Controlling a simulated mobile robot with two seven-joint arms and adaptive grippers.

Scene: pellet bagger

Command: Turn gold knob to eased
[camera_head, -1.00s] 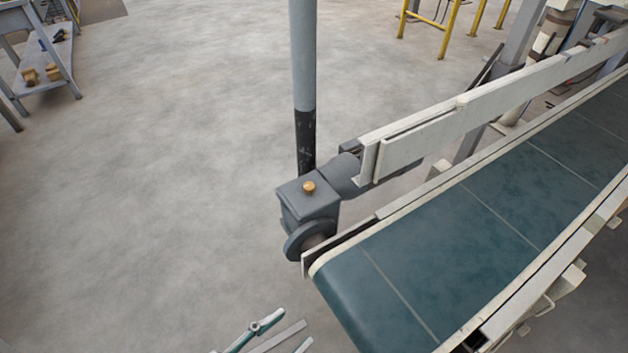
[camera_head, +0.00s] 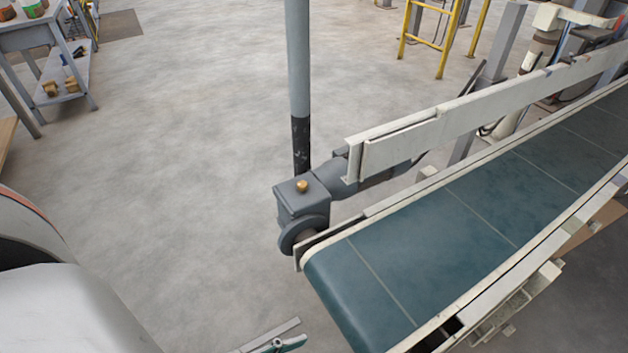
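The gold knob (camera_head: 302,186) is a small round knob on top of a dark grey gearbox (camera_head: 303,209) at the near end of the conveyor. I cannot read its setting or any marking around it. Nothing touches the knob, and clear space surrounds it. At the bottom edge a small teal jointed piece (camera_head: 278,344) shows, largely cut off. It may be part of my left gripper, but its opening cannot be made out. My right gripper is not in view.
The conveyor's teal belt (camera_head: 420,255) runs up to the right beside a pale side rail (camera_head: 430,138). A grey post (camera_head: 299,70) stands just behind the gearbox. A workbench (camera_head: 62,75) is at upper left. Open floor (camera_head: 170,150) lies left of the gearbox.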

